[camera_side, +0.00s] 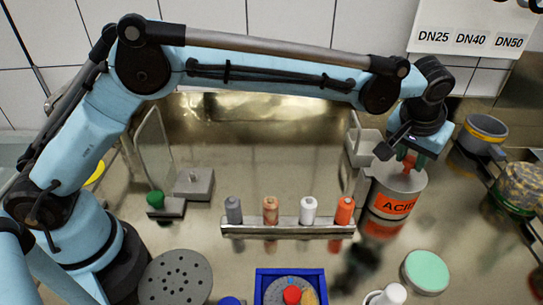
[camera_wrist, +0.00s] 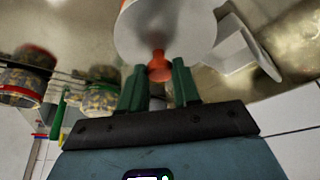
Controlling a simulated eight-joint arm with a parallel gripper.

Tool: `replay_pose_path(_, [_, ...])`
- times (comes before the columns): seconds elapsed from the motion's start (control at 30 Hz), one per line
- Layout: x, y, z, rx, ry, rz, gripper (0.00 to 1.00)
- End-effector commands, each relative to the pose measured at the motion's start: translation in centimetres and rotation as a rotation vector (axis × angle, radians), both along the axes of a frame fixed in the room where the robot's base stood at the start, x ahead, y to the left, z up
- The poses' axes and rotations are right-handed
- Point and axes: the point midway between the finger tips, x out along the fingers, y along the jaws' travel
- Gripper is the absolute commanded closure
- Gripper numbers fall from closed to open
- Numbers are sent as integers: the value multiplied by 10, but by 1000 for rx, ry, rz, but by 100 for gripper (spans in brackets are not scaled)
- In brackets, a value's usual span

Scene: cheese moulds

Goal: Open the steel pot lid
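The steel pot (camera_side: 387,184) stands at the right of the steel bench, with an orange "ACID" label on its side. Its flat grey lid (camera_side: 412,181) carries an orange-red knob (camera_side: 408,162) and sits on the pot. My gripper (camera_side: 405,158) points down over the lid. In the wrist view the knob (camera_wrist: 159,66) lies between the green fingertips of my gripper (camera_wrist: 159,80), with the pale lid (camera_wrist: 165,28) beyond it. The fingers stand on both sides of the knob, very close to it. I cannot tell whether they touch it.
A metal rack (camera_side: 288,228) with several coloured cylinders stands left of the pot. A white box-like container (camera_side: 366,145) is close behind the pot. A green-topped round (camera_side: 425,271) lies in front. A grey cup (camera_side: 482,133) and a jar (camera_side: 520,187) stand at right.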

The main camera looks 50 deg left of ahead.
Motion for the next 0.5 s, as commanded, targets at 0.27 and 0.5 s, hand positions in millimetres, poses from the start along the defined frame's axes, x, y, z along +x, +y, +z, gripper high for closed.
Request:
replay_pose_path(0.27, [0,0,0,1,0,0,100])
replay_pose_path(0.5, [-1,1,2,-10,-10,0,100])
